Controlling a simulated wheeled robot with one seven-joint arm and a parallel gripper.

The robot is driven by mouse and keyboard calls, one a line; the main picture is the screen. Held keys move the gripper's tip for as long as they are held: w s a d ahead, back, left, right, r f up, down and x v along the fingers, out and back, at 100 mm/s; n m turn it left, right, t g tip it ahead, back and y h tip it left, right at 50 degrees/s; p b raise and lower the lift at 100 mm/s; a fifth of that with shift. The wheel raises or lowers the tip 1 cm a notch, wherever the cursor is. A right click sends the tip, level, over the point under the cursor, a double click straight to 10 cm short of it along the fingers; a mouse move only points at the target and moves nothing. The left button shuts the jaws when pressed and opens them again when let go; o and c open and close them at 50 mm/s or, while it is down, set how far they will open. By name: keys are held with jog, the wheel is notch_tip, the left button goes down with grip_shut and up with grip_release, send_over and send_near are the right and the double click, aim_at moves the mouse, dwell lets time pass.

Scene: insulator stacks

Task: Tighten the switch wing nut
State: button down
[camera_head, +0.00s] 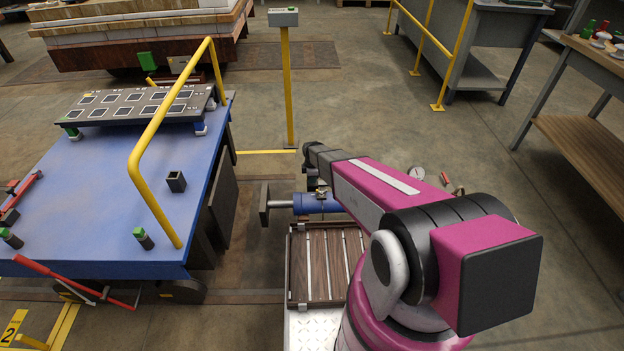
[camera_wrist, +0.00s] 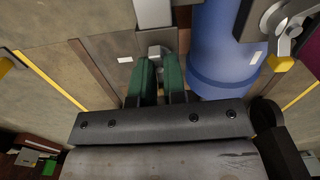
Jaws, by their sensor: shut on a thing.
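My gripper (camera_wrist: 160,78) shows in the wrist view with its two green fingers close together. A small grey metal piece (camera_wrist: 156,51), which looks like the switch wing nut, shows at the fingertips. The fingers are shut on it, and they hide most of its shape, so I cannot tell how its wings are turned. A blue cylinder (camera_wrist: 226,50) lies close to the right of the fingers. In the head view, the blue cylinder (camera_head: 318,205) sits beyond the slatted platform. My arm and dark wrist cover the nut and the fingertips there.
A blue cart (camera_head: 120,195) with a yellow rail (camera_head: 147,125) stands left of my arm. A slatted wooden platform (camera_head: 325,265) lies in front. A yellow post with a grey box (camera_head: 284,17) stands behind. Open floor lies right, before a workbench (camera_head: 585,130).

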jog(key=m, duration=0.9)
jog(key=shift+m, duration=0.3)
jog(key=m, duration=0.4)
jog(key=shift+m, duration=2.5)
jog(key=c, duration=1.2)
grip_release()
